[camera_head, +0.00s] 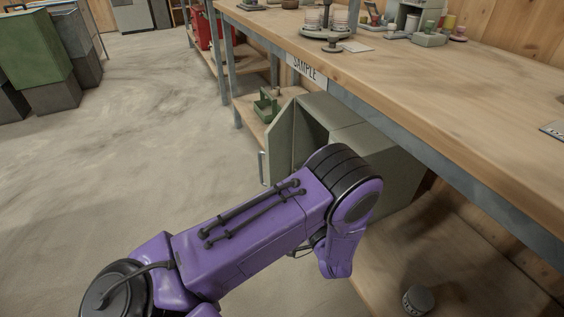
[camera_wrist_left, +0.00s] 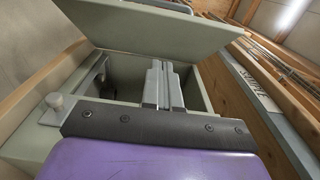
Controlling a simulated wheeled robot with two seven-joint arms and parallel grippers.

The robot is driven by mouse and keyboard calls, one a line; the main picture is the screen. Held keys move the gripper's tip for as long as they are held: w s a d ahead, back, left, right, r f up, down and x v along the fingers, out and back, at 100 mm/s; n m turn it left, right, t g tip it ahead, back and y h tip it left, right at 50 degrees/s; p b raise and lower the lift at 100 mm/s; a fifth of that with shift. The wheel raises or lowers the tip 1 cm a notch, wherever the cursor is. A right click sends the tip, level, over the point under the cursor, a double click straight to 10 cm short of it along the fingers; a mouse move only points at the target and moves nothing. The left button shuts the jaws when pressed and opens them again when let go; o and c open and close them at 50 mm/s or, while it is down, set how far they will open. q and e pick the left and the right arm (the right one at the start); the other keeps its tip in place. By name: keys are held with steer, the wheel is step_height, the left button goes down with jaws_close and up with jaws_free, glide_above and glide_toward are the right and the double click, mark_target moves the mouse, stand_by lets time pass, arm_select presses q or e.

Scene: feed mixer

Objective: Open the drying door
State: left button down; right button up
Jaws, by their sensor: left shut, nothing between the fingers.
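The drying door (camera_head: 279,142) is a grey-green panel on a box-like cabinet (camera_head: 378,153) under the workbench. It stands swung open, with a bar handle (camera_head: 262,167) on its outer side. In the left wrist view the door panel (camera_wrist_left: 150,27) spans the top, and the dark cabinet interior (camera_wrist_left: 126,76) shows below it. My left gripper (camera_wrist_left: 165,68) is shut and empty, its fingers in front of or within the opening; I cannot tell how deep. In the head view my purple left arm hides the gripper and part of the cabinet. My right gripper is not in view.
The wooden workbench top (camera_head: 430,85) overhangs the cabinet, with a SAMPLE label (camera_head: 307,69) on its edge. A green caddy (camera_head: 265,105) sits on the lower shelf behind the door. A small can (camera_head: 417,299) stands at lower right.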

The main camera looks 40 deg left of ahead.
arm_select(q)
steer(key=b, duration=0.3)
glide_toward(271, 173)
steer(key=w+a, duration=0.2)
steer(key=w, duration=0.2)
steer(key=a, duration=0.2)
steer(key=s+a, duration=0.1)
steer(key=a, duration=0.1)
steer(key=shift+s, duration=0.25)
